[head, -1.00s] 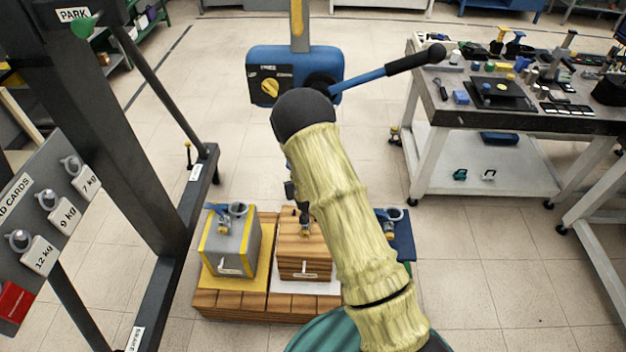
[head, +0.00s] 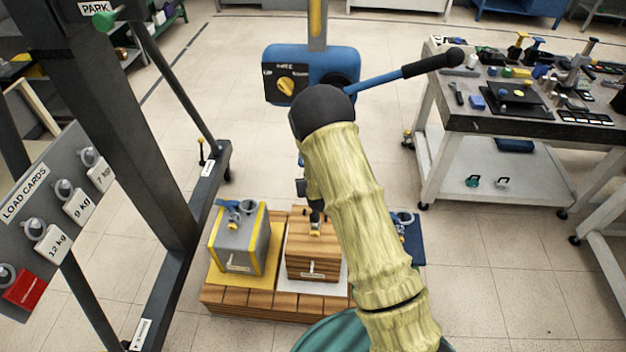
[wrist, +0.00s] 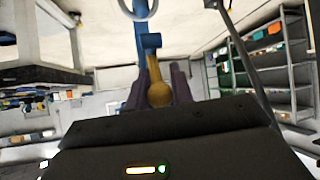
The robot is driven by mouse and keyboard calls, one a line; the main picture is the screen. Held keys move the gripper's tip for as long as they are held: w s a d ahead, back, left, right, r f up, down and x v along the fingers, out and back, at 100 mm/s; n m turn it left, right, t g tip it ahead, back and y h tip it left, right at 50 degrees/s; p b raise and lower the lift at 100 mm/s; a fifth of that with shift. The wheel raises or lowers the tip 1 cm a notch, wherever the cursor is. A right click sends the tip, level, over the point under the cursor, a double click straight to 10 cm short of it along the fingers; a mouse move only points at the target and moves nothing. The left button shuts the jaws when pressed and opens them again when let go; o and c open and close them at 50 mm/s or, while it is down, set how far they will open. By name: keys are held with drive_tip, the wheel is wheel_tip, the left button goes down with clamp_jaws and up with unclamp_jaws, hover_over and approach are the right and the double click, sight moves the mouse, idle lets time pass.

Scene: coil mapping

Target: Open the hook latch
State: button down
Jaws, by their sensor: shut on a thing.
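A blue bar with a rounded brass-coloured piece (wrist: 158,94) stands in the middle of the wrist view; it looks like the hook and its latch, though I cannot tell the latch's position. A grey ring (wrist: 140,8) shows above it, cut off by the frame edge. My gripper (wrist: 160,82) is shut on the brass piece, with a dark finger on each side.
A grey block with yellow edges (head: 238,250) stands left of the wooden crate, topped by a blue fitting with a ring. Another fitting (head: 403,218) shows right of my arm. A blue hoist box (head: 285,85) with a lever stands behind. A dark frame rises left.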

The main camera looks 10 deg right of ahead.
drive_tip(key=shift+w+r, duration=0.2)
drive_tip(key=shift+r, duration=0.05)
idle(0.6)
drive_tip(key=c, duration=1.2)
unclamp_jaws()
drive_tip(key=shift+d+f, duration=0.1)
drive_tip(key=shift+s, duration=0.15)
drive_tip(key=shift+s+r, duration=0.25)
drive_tip(key=shift+s, duration=0.2)
drive_tip(key=b+v, duration=0.3)
drive_tip(key=v, duration=1.3)
drive_tip(key=shift+r, duration=0.1)
